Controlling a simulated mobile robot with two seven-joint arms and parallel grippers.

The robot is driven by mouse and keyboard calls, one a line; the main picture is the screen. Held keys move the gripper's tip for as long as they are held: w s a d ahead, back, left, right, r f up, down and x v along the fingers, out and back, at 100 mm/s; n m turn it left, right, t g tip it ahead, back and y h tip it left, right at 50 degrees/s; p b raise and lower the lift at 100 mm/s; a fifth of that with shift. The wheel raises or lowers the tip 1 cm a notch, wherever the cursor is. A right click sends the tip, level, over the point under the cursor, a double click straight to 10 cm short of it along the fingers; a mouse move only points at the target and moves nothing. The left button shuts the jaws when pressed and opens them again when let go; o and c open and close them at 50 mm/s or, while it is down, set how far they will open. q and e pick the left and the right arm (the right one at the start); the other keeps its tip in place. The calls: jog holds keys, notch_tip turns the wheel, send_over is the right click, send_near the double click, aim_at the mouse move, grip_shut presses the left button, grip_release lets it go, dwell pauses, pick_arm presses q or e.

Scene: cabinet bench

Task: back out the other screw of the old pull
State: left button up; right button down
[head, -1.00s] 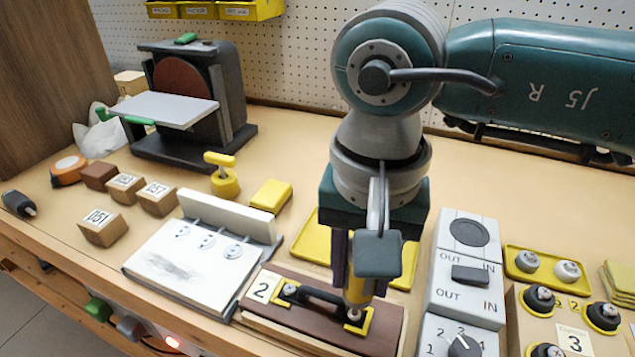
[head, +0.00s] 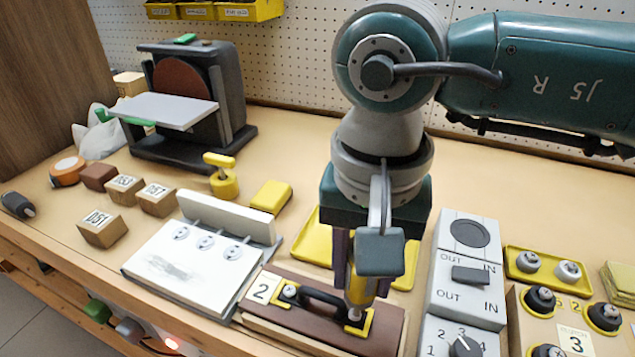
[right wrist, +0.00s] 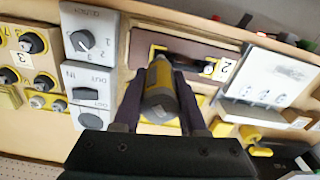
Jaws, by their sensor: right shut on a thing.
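The old pull (head: 322,299) is a black bar handle on a brown front panel (head: 385,325) marked 2. It also shows in the right wrist view (right wrist: 182,63). A yellow bracket and a grey screw head (head: 290,291) show at its left end. My right gripper (head: 360,276) points down and is shut on a yellow and grey driver (head: 357,291), which also fills the middle of the right wrist view (right wrist: 160,96). The driver stands over the pull's right end, at the yellow bracket there. Its tip and the screw under it are hard to make out. My left gripper is not in view.
A grey switch unit (head: 466,275) stands close to the panel's right. A box of black knobs (head: 540,299) and a yellow tray (head: 525,277) lie beyond it. A yellow tray (head: 312,247) lies behind the panel.

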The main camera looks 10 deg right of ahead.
jog(key=shift+r+p, duration=1.6)
jog(key=shift+r, duration=1.3)
jog(key=shift+w, duration=0.1)
jog(key=s+d+r+n+p, duration=0.1)
jog(key=d+r+n+p, duration=0.25)
jog(key=r, duration=1.05)
jog(key=s+d+r+n+p, duration=0.1)
jog(key=d+r+n+p, duration=0.3)
jog(key=r, duration=1)
jog(key=s+r+m+p, duration=0.1)
jog(key=s+r+p, duration=0.2)
jog(key=r+p, duration=1.4)
jog(key=s+r+m+p, duration=0.1)
jog(key=s+r+p, duration=0.2)
jog(key=r+p, duration=1.4)
jog(key=p, duration=0.3)
jog(key=shift+a+r+p, duration=0.25)
jog(key=shift+a+p, duration=0.15)
